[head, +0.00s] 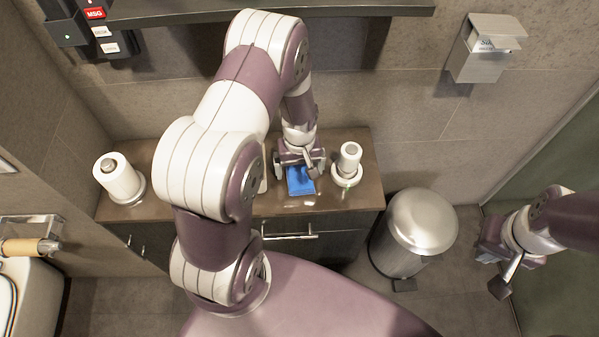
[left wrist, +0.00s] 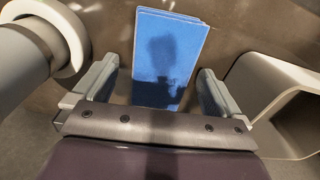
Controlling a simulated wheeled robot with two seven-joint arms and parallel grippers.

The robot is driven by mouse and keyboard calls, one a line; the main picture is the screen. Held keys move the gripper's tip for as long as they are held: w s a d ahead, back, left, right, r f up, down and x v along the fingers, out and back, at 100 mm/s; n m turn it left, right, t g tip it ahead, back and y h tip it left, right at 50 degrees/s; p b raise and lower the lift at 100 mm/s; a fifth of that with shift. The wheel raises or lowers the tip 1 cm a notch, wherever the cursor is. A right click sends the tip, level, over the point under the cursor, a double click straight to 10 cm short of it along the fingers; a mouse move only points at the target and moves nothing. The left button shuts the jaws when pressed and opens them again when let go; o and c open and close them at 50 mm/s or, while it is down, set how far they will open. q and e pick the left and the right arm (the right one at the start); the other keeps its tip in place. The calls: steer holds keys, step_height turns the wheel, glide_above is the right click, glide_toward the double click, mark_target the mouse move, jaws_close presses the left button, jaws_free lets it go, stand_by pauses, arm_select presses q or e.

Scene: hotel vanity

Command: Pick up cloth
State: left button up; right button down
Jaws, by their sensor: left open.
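A blue folded cloth (head: 300,181) lies on the brown vanity top (head: 275,206). In the left wrist view the cloth (left wrist: 168,55) lies flat, between and ahead of the fingers. My left gripper (head: 297,173) is over the cloth, its fingers apart on either side of it; in the left wrist view the gripper (left wrist: 155,92) is open and empty. The near part of the cloth is hidden by the gripper body in that view. My right gripper (head: 497,268) hangs at the right, away from the vanity; its jaws are not clear.
A white cylindrical dispenser (head: 348,163) stands just right of the cloth. A white roll on a holder (head: 119,180) stands at the vanity's left. A metal bin (head: 421,222) is on the floor to the right. A metal wall box (head: 485,48) is at the upper right.

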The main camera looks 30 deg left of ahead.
mark_target(300, 171)
arm_select(q)
steer(key=c, duration=1.1)
steer(key=shift+r, duration=0.2)
step_height(300, 171, up, 10)
steer(key=shift+f+p, duration=0.1)
steer(key=shift+p, duration=0.9)
